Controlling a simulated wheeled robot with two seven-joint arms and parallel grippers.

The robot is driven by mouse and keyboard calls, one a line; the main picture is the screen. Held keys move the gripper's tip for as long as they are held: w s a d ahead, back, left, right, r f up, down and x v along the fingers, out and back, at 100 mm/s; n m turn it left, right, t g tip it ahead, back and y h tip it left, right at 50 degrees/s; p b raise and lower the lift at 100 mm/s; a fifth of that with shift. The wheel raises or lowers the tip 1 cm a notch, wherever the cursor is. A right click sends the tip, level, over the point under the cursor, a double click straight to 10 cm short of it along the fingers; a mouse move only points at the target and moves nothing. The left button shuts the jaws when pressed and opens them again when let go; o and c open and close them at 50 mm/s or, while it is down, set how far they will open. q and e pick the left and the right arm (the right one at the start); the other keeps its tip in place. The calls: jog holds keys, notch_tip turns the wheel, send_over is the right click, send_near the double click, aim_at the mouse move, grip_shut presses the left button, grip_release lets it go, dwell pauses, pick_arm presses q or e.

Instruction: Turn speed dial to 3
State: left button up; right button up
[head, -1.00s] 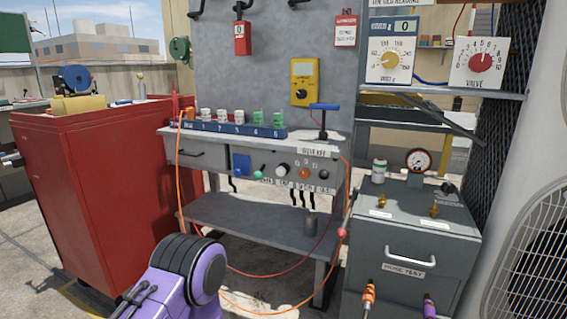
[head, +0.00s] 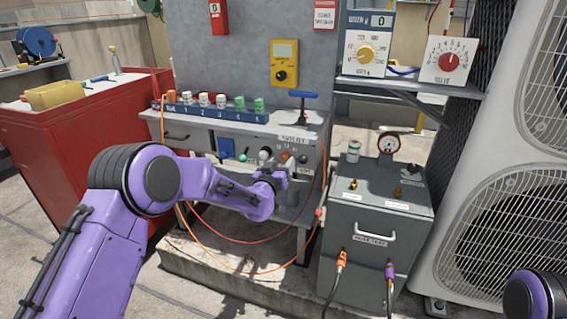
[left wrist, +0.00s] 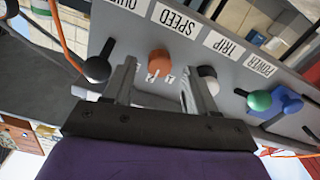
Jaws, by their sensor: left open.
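The speed dial is an orange knob (left wrist: 160,60) with small numerals by it, below an upside-down SPEED label (left wrist: 178,21) in the left wrist view. It also shows in the head view (head: 286,157) on the grey bench's front panel. My left gripper (left wrist: 158,76) is open. Its two fingers point at the panel with the orange knob seen between them; I cannot tell whether they touch it. In the head view the left gripper (head: 278,180) is just in front of the panel. The dial's setting is not readable. My right gripper is out of view.
A white knob (left wrist: 207,74) is close to the right finger in the wrist view, and a black knob (left wrist: 97,68) is left of the other finger. Green (left wrist: 260,100) and blue (left wrist: 286,104) controls sit farther right. An orange cable (head: 240,266) loops below the bench.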

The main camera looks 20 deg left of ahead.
pick_arm(q)
jog(key=shift+w, duration=1)
grip_shut()
jog(key=c, duration=1.1)
grip_release()
jog(key=shift+o, duration=0.2)
jog(key=shift+d+m, duration=0.1)
jog(key=shift+m, duration=0.2)
jog(key=m, duration=0.3)
jog(key=shift+m+p, duration=0.3)
jog(key=shift+p, duration=0.1)
jog(key=m, duration=0.4)
jog(key=shift+m, duration=0.3)
